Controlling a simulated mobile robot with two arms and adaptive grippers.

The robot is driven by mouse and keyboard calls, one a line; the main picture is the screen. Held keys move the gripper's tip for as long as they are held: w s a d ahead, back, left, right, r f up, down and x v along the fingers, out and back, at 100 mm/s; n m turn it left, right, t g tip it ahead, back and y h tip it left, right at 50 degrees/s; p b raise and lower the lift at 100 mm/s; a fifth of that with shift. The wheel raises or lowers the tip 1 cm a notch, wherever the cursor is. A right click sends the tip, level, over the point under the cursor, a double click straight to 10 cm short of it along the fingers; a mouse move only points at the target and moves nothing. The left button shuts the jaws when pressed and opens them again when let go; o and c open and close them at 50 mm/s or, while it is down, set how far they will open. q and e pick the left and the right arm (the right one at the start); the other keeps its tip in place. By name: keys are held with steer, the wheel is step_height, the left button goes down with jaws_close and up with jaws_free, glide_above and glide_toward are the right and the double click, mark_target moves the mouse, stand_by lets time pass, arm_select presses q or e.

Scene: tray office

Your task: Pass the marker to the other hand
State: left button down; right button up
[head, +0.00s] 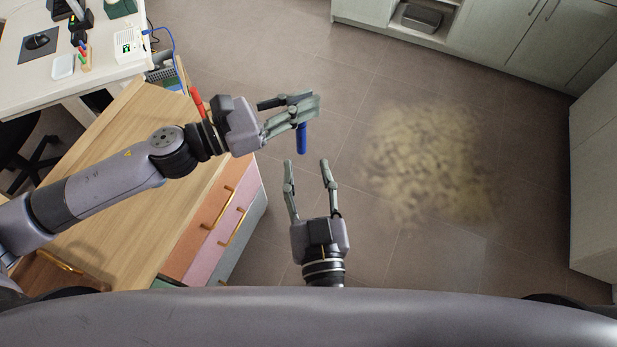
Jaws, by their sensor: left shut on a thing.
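A blue marker (301,139) hangs upright from my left gripper (300,104), which is shut on it. The marker's upper part is hidden by the fingers, and its lower end sticks out below them in the picture. My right gripper (310,166) is open and empty, its two fingers pointing up the picture. It lies just below the marker in the head view, apart from it in the picture. The height gap between the two cannot be told.
A wooden-topped cabinet (115,215) with coloured drawers stands at the left under my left arm. A red object (197,101) shows behind that arm. A white desk (40,75) is at the upper left. Open floor (400,260) lies right, with a tan patch (428,160).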

mark_target(300, 130)
steer(key=w, duration=0.3)
steer(key=w+a, duration=0.1)
steer(key=w, duration=0.7)
steer(key=shift+w+a, duration=0.1)
steer(key=shift+a, duration=0.3)
steer(key=shift+c, duration=0.4)
jaws_close()
arm_select(q)
steer(key=c, duration=1.5)
jaws_free()
